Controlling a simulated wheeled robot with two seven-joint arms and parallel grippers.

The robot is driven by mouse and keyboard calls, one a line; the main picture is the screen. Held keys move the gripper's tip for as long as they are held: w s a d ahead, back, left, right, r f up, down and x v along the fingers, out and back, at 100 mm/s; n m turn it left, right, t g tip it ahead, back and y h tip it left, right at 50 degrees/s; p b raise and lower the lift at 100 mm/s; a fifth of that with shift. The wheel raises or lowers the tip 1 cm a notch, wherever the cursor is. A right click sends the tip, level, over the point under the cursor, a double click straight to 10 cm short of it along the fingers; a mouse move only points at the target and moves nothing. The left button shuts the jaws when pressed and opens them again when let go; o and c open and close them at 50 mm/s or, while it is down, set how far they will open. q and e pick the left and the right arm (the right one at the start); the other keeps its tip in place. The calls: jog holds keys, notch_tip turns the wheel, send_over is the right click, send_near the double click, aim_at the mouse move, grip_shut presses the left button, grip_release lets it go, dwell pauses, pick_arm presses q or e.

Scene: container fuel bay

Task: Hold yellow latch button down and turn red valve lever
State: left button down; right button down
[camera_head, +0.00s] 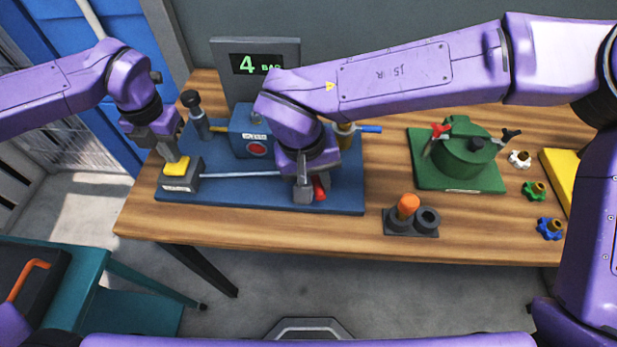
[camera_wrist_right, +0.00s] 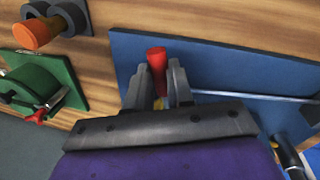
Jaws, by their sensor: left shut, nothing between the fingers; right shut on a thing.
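The yellow latch button (camera_head: 177,167) sits on a grey block (camera_head: 180,184) at the left end of the blue base plate (camera_head: 250,201). My left gripper (camera_head: 173,157) is shut and empty, with its fingertips on or just above the button; I cannot tell how far the button is pressed. The red valve lever (camera_head: 320,188) is at the plate's front right. My right gripper (camera_head: 305,193) is shut on it. In the right wrist view the red lever (camera_wrist_right: 156,68) rises between the two fingers (camera_wrist_right: 160,92). The valve's body is mostly hidden by the gripper.
A thin rod (camera_head: 240,175) runs from the latch block toward the lever. Behind stand a blue box (camera_head: 245,128) and a display (camera_head: 257,64) reading 4 BAR. To the right are a green fixture (camera_head: 462,155), an orange-topped holder (camera_head: 408,206) and several star knobs (camera_head: 535,189).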

jog(key=d+n, duration=0.2)
jog(key=n, duration=0.1)
jog(key=shift+w+d+t, duration=0.1)
jog(key=shift+w+t, duration=0.2)
jog(key=shift+w+d+n+y, duration=0.15)
jog(key=shift+w+d+n, duration=0.2)
jog(key=shift+n, duration=0.45)
jog(key=shift+w+d+n+y, duration=0.15)
jog(key=shift+d+n, duration=0.3)
jog(key=shift+n, duration=0.35)
jog(key=c, duration=1)
grip_release()
jog(key=shift+f, duration=0.1)
